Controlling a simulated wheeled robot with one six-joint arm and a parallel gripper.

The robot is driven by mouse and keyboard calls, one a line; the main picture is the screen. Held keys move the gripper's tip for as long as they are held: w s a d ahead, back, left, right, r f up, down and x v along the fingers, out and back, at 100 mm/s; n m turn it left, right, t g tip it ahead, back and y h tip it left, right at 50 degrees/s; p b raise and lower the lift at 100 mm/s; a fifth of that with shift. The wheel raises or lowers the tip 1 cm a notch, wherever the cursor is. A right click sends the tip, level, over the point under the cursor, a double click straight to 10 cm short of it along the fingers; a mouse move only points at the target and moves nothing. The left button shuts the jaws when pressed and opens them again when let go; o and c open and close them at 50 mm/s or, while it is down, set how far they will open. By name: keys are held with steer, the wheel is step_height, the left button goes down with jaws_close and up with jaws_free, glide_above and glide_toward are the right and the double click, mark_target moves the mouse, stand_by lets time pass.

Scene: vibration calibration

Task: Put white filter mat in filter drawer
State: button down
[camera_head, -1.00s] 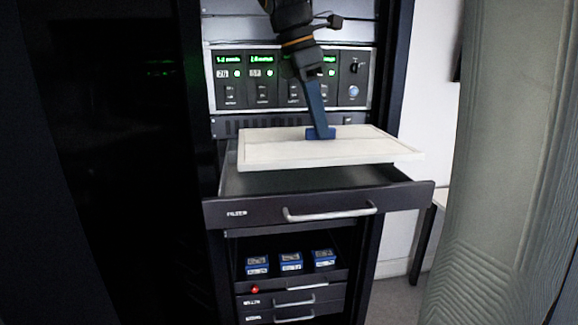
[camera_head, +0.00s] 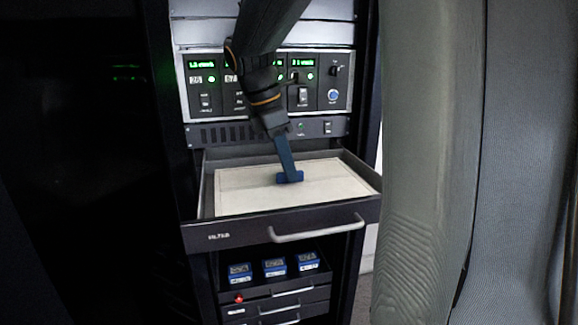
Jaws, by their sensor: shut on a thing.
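The white filter mat (camera_head: 245,194) lies flat within the walls of the open filter drawer (camera_head: 232,238), whose front label is partly readable. The mat fills most of the drawer's width. Whether it rests fully on the drawer floor is hard to tell. My gripper (camera_head: 290,178) comes down from above and is shut on a blue handle on the mat's upper side, near its middle. The blue jaws and the blue handle blend together, so the grip itself is not clear.
Above the drawer is an instrument panel (camera_head: 222,103) with green displays. Below it, several blue boxes (camera_head: 274,267) stand in a tray over closed drawers (camera_head: 286,309). A red button (camera_head: 239,299) sits at the lower left.

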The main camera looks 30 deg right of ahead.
steer(key=shift+f, duration=0.35)
steer(key=shift+f, duration=0.1)
steer(key=c, duration=1.8)
jaws_free()
steer(key=shift+c, duration=0.2)
steer(key=s+b+v, duration=0.1)
steer(key=b+v, duration=0.2)
steer(key=v, duration=0.9)
steer(key=shift+w+b, duration=0.3)
steer(key=shift+w, duration=0.15)
